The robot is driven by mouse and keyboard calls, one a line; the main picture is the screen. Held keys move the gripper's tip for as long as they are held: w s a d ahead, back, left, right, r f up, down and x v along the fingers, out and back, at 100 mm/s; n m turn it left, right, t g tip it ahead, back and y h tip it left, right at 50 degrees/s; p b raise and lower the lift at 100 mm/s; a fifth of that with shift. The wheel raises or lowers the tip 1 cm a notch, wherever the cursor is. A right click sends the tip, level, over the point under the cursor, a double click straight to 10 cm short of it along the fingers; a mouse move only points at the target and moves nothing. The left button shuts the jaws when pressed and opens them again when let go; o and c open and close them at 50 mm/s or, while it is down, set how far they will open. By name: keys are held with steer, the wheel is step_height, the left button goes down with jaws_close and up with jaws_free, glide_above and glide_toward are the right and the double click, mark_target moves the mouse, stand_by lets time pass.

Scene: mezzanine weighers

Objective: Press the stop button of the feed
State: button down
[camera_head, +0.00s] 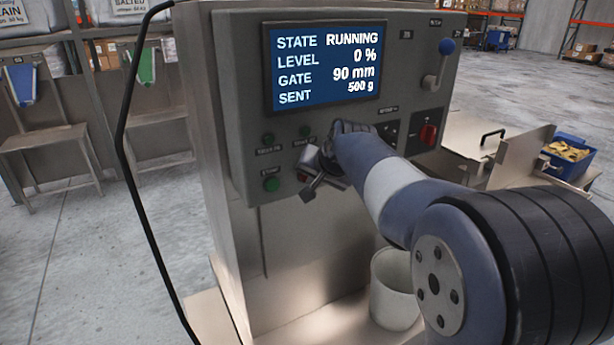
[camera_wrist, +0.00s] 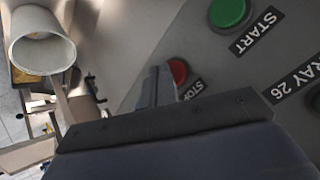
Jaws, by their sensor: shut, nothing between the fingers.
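The grey control panel (camera_head: 235,110) has a screen (camera_head: 325,66) reading STATE RUNNING, LEVEL 0 %, GATE 90 mm, SENT 500 g. In the wrist view the red stop button (camera_wrist: 179,71) sits beside its STOP label, partly covered on its left by my finger. The green start button (camera_wrist: 229,11) is above it; it also shows in the head view (camera_head: 271,185). My gripper (camera_head: 308,188) is shut and empty at the panel's lower part, right of the green button, and hides the red button there. In the wrist view my gripper (camera_wrist: 158,82) is beside the red button; contact cannot be told.
Two more green buttons (camera_head: 268,138) (camera_head: 305,131) are above my gripper. A white cylindrical container (camera_head: 396,292) stands below. A black cable (camera_head: 122,130) hangs at the left.

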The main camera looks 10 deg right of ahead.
steer(key=shift+w+a, duration=0.1)
steer(key=shift+w, duration=0.3)
stand_by(0.6)
steer(key=shift+s, duration=0.1)
steer(key=shift+s+d, duration=0.25)
steer(key=shift+s, duration=0.45)
steer(key=shift+s, duration=0.1)
steer(key=s, duration=0.1)
steer(key=s+d+b, duration=0.1)
steer(key=s, duration=0.1)
steer(key=s+b, duration=0.1)
steer(key=shift+s+d, duration=0.25)
steer(key=shift+s, duration=0.05)
steer(key=shift+w, duration=0.15)
stand_by(0.6)
